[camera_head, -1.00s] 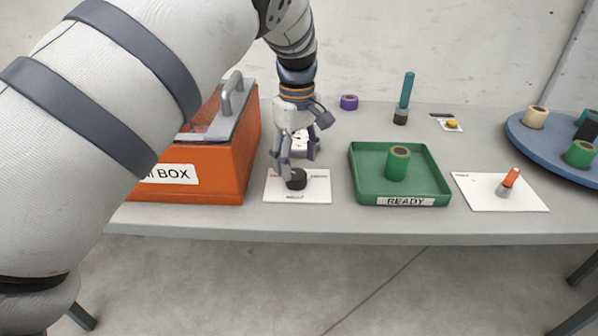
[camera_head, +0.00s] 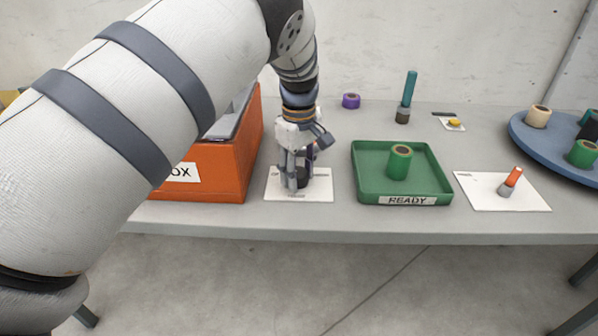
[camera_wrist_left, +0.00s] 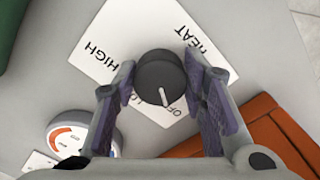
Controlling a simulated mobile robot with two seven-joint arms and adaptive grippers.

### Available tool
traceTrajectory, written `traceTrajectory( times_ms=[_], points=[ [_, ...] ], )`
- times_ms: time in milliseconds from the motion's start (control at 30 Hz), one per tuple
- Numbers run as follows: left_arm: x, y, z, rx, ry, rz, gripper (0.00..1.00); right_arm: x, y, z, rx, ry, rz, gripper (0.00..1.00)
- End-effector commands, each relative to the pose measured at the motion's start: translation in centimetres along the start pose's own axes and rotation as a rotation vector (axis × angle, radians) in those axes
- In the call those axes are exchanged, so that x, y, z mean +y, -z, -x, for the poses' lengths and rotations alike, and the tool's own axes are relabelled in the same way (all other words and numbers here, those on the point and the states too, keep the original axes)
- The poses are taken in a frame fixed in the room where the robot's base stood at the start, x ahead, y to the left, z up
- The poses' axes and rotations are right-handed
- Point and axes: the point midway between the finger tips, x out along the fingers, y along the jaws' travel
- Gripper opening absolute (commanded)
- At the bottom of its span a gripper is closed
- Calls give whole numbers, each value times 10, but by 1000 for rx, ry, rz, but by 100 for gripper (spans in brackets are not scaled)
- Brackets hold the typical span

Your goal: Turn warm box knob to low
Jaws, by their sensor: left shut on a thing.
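The black knob (camera_wrist_left: 161,78) stands on a white card (camera_wrist_left: 125,35) lettered HIGH, HEAT and OFF; another label is partly covered by a finger. The knob's white pointer line is toward the OFF side in the left wrist view. My left gripper (camera_head: 296,186) is down over the card (camera_head: 318,194), its fingers (camera_wrist_left: 160,92) on both sides of the knob and shut on it. In the head view the fingers partly hide the knob (camera_head: 303,176). The orange warm box (camera_head: 222,172) stands left of the card, its label partly hidden by my arm. My right gripper is out of view.
A green READY tray (camera_head: 445,187) holding a green spool (camera_head: 399,163) is right of the card. A round gauge (camera_wrist_left: 84,128) is close to the left finger in the wrist view. A white card with an orange-topped lever (camera_head: 511,181) lies farther right.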

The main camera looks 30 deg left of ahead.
Motion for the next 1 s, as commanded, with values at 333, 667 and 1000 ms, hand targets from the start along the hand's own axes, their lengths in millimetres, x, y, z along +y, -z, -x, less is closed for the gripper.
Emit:
traceTrajectory(
  times_ms=[333, 667, 1000],
  points=[
    [0, 0, 2, -1, -3, -168, 11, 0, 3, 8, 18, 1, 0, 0],
    [-2, 0, 1, -1, -2, -476, 11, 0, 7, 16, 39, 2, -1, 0],
    [-3, 1, 1, 0, -1, -774, 11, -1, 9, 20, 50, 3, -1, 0]
  ],
)
